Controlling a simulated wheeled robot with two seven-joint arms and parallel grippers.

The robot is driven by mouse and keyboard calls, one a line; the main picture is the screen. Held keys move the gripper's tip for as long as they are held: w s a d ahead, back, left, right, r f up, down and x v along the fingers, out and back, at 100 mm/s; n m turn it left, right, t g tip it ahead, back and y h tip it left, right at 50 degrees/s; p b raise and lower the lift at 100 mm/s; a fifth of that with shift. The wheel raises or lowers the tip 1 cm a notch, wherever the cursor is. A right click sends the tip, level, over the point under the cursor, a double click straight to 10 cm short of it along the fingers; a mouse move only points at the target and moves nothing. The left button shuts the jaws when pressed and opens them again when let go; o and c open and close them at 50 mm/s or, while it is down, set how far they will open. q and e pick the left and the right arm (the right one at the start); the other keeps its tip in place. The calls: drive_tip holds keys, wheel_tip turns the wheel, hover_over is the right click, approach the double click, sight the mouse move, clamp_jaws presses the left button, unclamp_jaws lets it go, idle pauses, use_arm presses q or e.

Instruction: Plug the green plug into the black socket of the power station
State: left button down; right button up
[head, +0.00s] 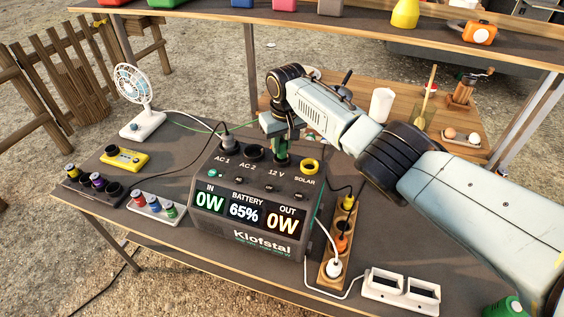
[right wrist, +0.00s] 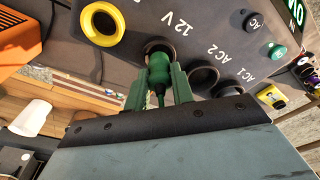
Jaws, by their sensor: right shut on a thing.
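The power station (head: 250,238) stands on the dark table with its sockets on the top face. My right gripper (head: 281,150) is shut on the green plug (right wrist: 159,68), above the socket labelled 12 V. In the right wrist view the plug's front end is at the mouth of that black socket (right wrist: 160,45), whose rim shows behind it; I cannot tell how deep it sits. The socket labelled AC 2 (head: 254,153) is black and empty. A dark plug (head: 225,137) stands in AC 1. The yellow solar socket (head: 309,166) is empty. My left gripper is not in view.
A white fan (head: 136,92) stands at the left, with a thin green cable running toward my right gripper. A yellow device (head: 124,158) and trays of small coloured items lie at the left. A wooden power strip (head: 328,265) and white double box (head: 400,288) lie at the right.

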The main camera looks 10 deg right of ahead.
drive_tip(key=shift+f+b, duration=0.35)
drive_tip(key=shift+f, duration=0.35)
drive_tip(key=shift+f, duration=0.2)
drive_tip(key=o, duration=1)
drive_tip(key=shift+o, duration=0.2)
drive_tip(key=shift+r, duration=0.5)
wheel_tip(320, 180, up, 12)
drive_tip(key=s+p, duration=0.1)
drive_tip(key=shift+s+d+r, duration=0.2)
drive_tip(key=shift+s, duration=0.05)
